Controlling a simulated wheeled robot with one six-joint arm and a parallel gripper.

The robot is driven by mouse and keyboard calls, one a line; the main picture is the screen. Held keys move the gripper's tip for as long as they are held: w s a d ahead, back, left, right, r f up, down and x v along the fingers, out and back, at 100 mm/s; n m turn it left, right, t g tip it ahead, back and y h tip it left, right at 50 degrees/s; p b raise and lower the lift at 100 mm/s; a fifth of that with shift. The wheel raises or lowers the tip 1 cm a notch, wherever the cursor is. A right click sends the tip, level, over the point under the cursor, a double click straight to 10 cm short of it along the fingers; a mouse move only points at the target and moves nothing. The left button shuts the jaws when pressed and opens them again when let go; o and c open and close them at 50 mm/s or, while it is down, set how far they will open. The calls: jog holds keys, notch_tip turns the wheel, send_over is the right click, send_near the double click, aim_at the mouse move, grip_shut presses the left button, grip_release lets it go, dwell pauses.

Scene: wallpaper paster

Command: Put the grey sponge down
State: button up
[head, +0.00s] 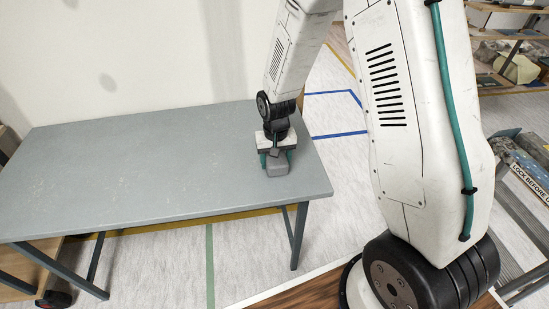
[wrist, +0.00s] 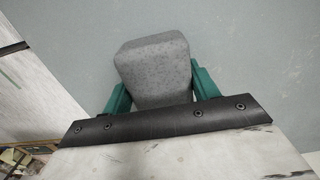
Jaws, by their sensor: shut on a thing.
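The grey sponge (wrist: 153,68) is a speckled block between the two green fingers of my gripper (wrist: 158,88) in the wrist view. The fingers are shut on its sides. In the head view the sponge (head: 278,165) shows below my gripper (head: 276,158), at the right end of the grey-blue table (head: 150,160). The sponge is at or just above the tabletop; I cannot tell whether it touches. The tabletop (wrist: 250,60) also fills most of the wrist view behind the sponge.
The rest of the tabletop is clear. Its right edge (head: 318,165) is close to the gripper. A pale wall (head: 120,60) stands behind the table. Shelves with cluttered items (head: 515,68) and a ladder-like frame (head: 525,225) are at the far right.

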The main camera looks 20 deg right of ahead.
jog(key=shift+d, duration=0.25)
jog(key=o, duration=1)
jog(key=shift+f, duration=0.1)
jog(key=shift+a, duration=0.1)
notch_tip(320, 180, up, 13)
jog(key=s+d+r, duration=0.2)
jog(key=s+r, duration=0.9)
jog(key=r, duration=0.1)
jog(key=shift+s+d+r+n+t, duration=0.3)
jog(key=shift+s+r, duration=0.7)
jog(key=shift+s, duration=1.75)
jog(key=shift+s+d+r+n+t, duration=0.1)
jog(key=shift+s+r+n, duration=0.6)
jog(key=shift+s, duration=2)
jog(key=shift+s+d+r+n+t, duration=0.15)
jog(key=shift+s+r, duration=1.1)
jog(key=shift+s, duration=1.5)
